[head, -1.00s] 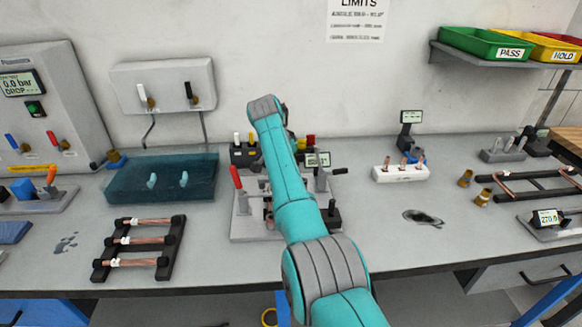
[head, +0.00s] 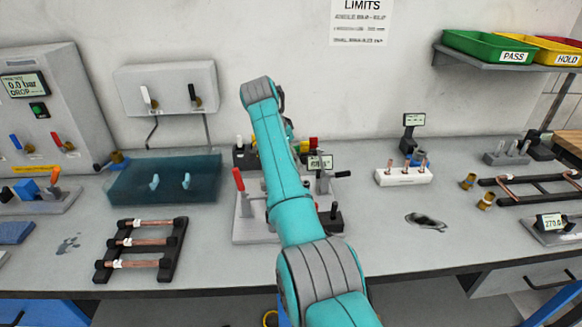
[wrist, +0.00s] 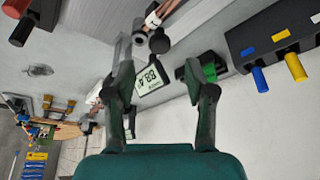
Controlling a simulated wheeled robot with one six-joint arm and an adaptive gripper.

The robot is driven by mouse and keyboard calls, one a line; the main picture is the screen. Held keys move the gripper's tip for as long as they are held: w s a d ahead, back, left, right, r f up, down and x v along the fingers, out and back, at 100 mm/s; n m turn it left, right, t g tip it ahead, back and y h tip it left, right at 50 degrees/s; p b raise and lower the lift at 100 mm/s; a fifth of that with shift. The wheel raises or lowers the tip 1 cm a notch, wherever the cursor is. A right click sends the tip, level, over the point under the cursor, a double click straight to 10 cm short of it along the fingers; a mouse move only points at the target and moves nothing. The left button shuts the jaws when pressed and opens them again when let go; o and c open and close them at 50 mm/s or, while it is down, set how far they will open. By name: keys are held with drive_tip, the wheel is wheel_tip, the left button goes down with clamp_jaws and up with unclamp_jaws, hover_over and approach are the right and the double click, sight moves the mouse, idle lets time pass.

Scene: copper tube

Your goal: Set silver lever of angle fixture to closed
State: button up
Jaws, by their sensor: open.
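The angle fixture shows in the head view as a grey base plate (head: 244,228), partly hidden behind my arm. A red-handled lever (head: 238,180) stands at its left, and a small display (head: 320,162) is at its right. The display also shows in the wrist view (wrist: 152,78), reading about 88.4. A grey metal bar (wrist: 123,50), possibly the silver lever, is near the left finger; I cannot tell its position for certain. My gripper (wrist: 160,85) is open and empty, its fingers framing the display. The head view hides the fingers behind my arm.
A black block with blue and yellow levers (wrist: 275,45) is at the wrist view's upper right. A blue tank (head: 150,180) and tube rack (head: 137,250) stand left of the fixture.

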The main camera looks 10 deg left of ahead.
drive_tip(key=v, duration=0.6)
